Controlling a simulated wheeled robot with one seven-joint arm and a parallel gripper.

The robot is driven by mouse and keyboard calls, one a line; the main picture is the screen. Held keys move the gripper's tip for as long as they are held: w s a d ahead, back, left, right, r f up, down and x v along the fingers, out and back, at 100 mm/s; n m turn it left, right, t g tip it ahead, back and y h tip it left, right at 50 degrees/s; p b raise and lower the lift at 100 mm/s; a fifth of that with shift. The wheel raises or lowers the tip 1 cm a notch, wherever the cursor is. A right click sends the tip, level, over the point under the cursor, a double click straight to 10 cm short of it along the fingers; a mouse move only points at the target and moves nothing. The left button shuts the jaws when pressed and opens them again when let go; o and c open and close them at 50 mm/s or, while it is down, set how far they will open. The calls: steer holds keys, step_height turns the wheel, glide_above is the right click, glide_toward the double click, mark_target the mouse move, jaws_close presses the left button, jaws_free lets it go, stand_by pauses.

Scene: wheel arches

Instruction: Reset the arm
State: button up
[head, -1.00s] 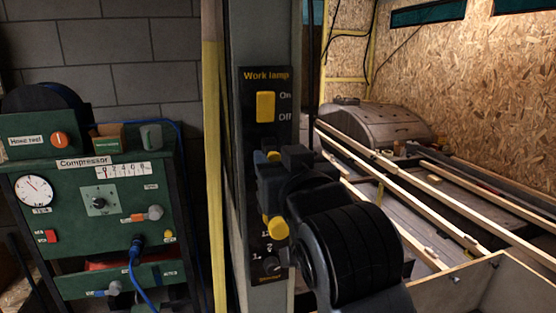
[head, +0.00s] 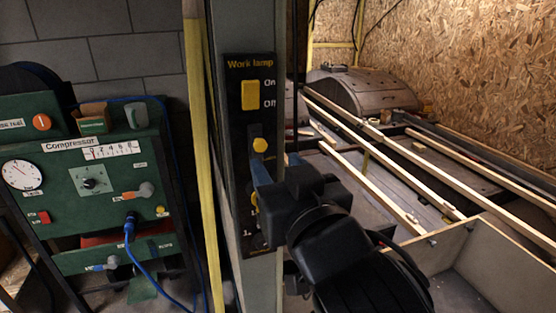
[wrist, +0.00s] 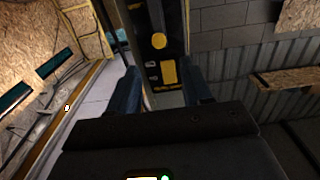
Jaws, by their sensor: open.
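My gripper (head: 266,178) is in front of the lower part of the black work lamp panel (head: 239,97) on a grey post. Its jaws are open with nothing between them. In the wrist view my gripper (wrist: 162,88) has its two blue fingers apart, with the panel beyond showing upside down between them. The panel has a yellow rocker switch (head: 250,95) near the On and Off marks and a round yellow knob (head: 260,145) below it. My gripper and wrist hide part of the panel's lower controls. Whether a finger touches the panel, I cannot tell.
A green compressor cabinet (head: 75,202) with dials and a blue hose stands left of the post. A yellow upright strip (head: 201,170) runs beside the post. Long wooden battens (head: 395,150) and a low-walled wooden box (head: 490,250) lie to the right.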

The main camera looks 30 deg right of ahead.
steer(key=shift+f, duration=0.1)
stand_by(0.4)
steer(key=s+d+f+n+g+y, duration=0.1)
steer(key=s+f+n+y, duration=0.15)
steer(key=s+f, duration=0.5)
steer(key=s+d+f+n+y, duration=0.2)
steer(key=s+f+n, duration=0.1)
steer(key=s+f, duration=0.45)
steer(key=s+a+f+m+g+h, duration=0.1)
steer(key=s+f+m, duration=0.2)
steer(key=s, duration=1.5)
steer(key=shift+s+f+g, duration=0.2)
steer(key=shift+f+g, duration=0.1)
steer(key=shift+g, duration=0.1)
